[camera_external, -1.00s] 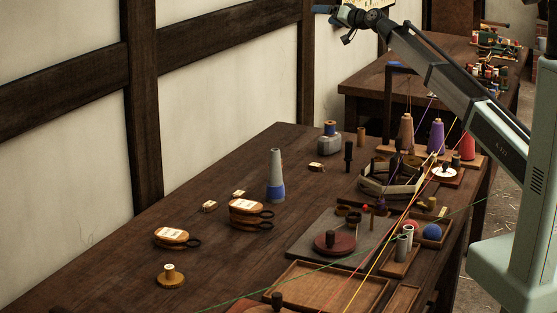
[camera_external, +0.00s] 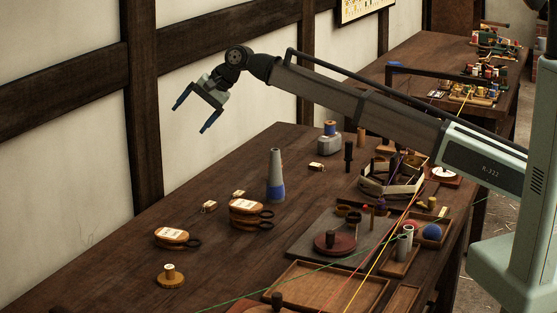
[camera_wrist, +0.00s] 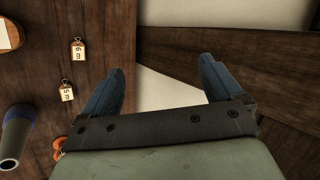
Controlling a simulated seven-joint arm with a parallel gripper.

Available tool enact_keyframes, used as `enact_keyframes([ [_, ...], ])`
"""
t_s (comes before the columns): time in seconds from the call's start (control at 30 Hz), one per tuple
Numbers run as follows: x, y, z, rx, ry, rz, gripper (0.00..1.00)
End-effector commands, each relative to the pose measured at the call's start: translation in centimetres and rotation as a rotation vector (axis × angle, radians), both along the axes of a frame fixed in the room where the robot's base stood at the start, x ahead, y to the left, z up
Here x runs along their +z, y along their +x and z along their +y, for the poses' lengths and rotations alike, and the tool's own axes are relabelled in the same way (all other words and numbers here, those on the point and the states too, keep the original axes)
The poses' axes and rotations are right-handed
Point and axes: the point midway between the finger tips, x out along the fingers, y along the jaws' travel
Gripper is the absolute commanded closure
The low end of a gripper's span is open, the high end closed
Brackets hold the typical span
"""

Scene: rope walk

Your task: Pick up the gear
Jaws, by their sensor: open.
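I cannot clearly make out a gear in either view. A small round yellow-brown piece (camera_external: 171,279) with a pale-topped post lies at the front left of the table in the external view; its edge is too small to tell if it is toothed. My gripper (camera_external: 193,116) is open and empty. It is high above the far left edge of the table, near the wall. In the wrist view its two blue fingers (camera_wrist: 160,72) are spread, with only wall and dark beam between them.
A grey-and-blue cone (camera_external: 276,176) stands upright on the table (camera_external: 215,195). Stacked oval boxes (camera_external: 247,205), another oval box (camera_external: 172,235) and small tags (camera_wrist: 78,51) lie nearby. Coloured threads cross the crowded right side. The left table has free room.

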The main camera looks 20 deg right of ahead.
Motion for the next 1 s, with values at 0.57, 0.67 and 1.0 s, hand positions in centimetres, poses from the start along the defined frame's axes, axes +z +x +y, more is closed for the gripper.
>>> enact_keyframes([
  [0.57, -8.8, -28.0, 14.2, -0.347, -0.436, 0.391, 0.07],
  [0.67, -9.6, -31.9, 15.1, -0.422, -0.497, 0.405, 0.07],
  [1.0, -10.9, -37.6, 15.9, -0.549, -0.581, 0.408, 0.07],
])
